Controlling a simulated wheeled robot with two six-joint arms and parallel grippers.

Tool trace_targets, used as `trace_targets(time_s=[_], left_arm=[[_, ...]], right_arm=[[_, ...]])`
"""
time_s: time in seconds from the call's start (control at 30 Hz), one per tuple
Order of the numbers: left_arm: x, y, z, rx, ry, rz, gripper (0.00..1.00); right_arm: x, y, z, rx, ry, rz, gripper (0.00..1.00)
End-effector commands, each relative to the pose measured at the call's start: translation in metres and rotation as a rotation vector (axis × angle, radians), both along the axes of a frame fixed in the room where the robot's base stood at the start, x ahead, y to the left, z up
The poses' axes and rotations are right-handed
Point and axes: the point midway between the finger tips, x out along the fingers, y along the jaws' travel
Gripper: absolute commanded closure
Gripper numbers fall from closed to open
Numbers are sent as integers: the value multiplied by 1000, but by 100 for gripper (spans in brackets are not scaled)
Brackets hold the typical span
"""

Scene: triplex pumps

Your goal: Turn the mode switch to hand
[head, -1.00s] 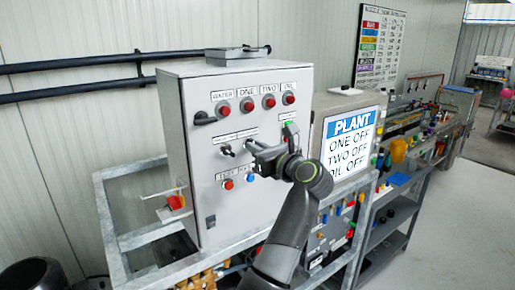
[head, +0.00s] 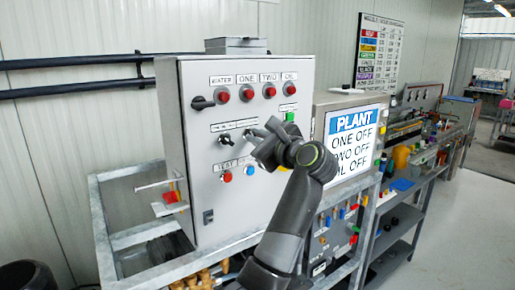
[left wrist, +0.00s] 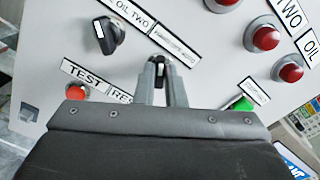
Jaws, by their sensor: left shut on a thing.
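The mode switch (left wrist: 160,70) is a small dark knob with a pale mark on the light grey control panel. In the left wrist view it sits between the two grey fingers of my left gripper (left wrist: 162,82), which is shut on it. A label strip above it is too small to read surely. In the head view my left gripper (head: 264,140) reaches the panel from the lower right and mostly hides this switch. My right gripper is not in view.
Another black selector (left wrist: 108,36) is left of the held switch. A red button (left wrist: 76,92) and a green one (left wrist: 242,104) are near the fingers. Red lamps (head: 247,93) line the panel top. The plant screen (head: 350,140) reads ONE OFF, TWO OFF, OIL OFF.

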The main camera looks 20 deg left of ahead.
Motion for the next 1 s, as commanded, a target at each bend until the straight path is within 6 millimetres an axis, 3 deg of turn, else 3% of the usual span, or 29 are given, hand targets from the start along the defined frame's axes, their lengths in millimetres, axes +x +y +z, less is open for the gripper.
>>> trace_targets(time_s=[0.3,0.93,0.97,1.0], left_arm=[[0,0,-1,-100,-130,0,100],[0,0,0,-131,-169,-1,100],[0,0,0,-131,-169,-1,87],[0,0,0,-131,-169,-1,82]], right_arm=[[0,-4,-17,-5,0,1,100],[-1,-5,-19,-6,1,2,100],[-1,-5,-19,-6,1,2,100],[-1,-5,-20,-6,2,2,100]])
